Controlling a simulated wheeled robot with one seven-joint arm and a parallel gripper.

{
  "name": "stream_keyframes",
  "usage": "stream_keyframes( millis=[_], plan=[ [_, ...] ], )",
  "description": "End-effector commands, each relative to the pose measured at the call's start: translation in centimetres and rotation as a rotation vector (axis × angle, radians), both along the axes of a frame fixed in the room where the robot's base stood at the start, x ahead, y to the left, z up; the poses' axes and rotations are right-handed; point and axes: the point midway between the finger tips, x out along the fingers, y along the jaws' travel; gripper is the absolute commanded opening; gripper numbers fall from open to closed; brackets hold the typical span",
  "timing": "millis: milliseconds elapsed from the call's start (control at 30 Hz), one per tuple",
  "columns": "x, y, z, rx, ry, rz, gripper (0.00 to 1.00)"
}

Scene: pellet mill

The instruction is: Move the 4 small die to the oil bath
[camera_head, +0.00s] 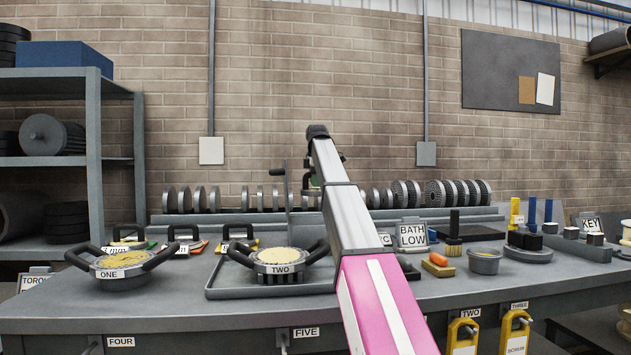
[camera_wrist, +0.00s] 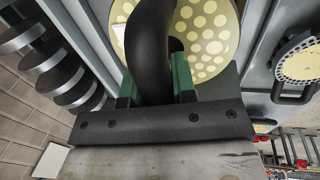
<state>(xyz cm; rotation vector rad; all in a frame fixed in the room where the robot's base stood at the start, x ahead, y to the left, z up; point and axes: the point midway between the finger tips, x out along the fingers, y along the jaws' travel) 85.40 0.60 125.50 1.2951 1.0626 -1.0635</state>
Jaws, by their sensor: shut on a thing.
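In the wrist view my gripper (camera_wrist: 156,86) has its green fingers shut on the thick black handle (camera_wrist: 152,40) of a die (camera_wrist: 208,38) with a cream, perforated face. In the head view my gripper (camera_head: 315,181) is mostly hidden behind my arm, raised near the disc rack; the held die is largely hidden there. Die ONE (camera_head: 122,270) stands on the bench at left. Die TWO (camera_head: 278,268) sits on a shallow grey tray (camera_head: 225,292). I cannot tell which vessel is the oil bath; a "BATH LOW" sign (camera_head: 412,236) stands right of my arm.
A rack of discs (camera_head: 442,195) runs along the back of the bench. A brush (camera_head: 453,240), orange-topped block (camera_head: 437,262) and grey bowl (camera_head: 485,261) are at right. The front bench strip is clear.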

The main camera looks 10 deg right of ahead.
Motion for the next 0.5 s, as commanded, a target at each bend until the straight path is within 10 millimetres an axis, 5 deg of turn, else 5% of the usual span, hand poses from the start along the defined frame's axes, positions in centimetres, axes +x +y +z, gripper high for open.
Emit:
stream_keyframes(
  millis=[500],
  plan=[
    [0.0,0.0,-3.1,0.000,-0.002,0.000,0.00]
  ],
)
